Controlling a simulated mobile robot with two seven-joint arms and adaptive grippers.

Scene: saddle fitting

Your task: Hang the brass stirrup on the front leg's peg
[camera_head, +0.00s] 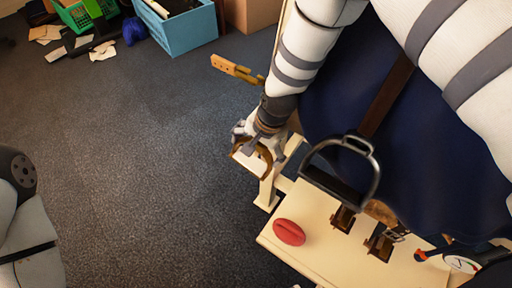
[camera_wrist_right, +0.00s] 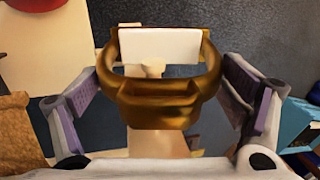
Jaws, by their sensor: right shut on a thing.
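The brass stirrup (camera_head: 266,158) with its pale tread is in my right gripper (camera_head: 258,143), beside the cream stand. In the right wrist view, the brass stirrup (camera_wrist_right: 160,115) sits between the two fingers of the right gripper (camera_wrist_right: 160,75), which is shut on it. A cream knob-like piece (camera_wrist_right: 152,68) shows through the stirrup's opening; I cannot tell whether they touch. A cream leg (camera_head: 268,190) of the stand is just below and right of the stirrup in the head view. The front leg's peg cannot be clearly made out there. My left gripper is out of view.
A dark stirrup (camera_head: 357,180) hangs from a brown strap over the navy cloth (camera_head: 440,145). A red oval object (camera_head: 289,232) lies on the cream board (camera_head: 310,260). A wooden piece (camera_head: 232,67) sticks out behind my arm. Grey floor left of the stand is clear; a blue crate (camera_head: 185,30) stands behind.

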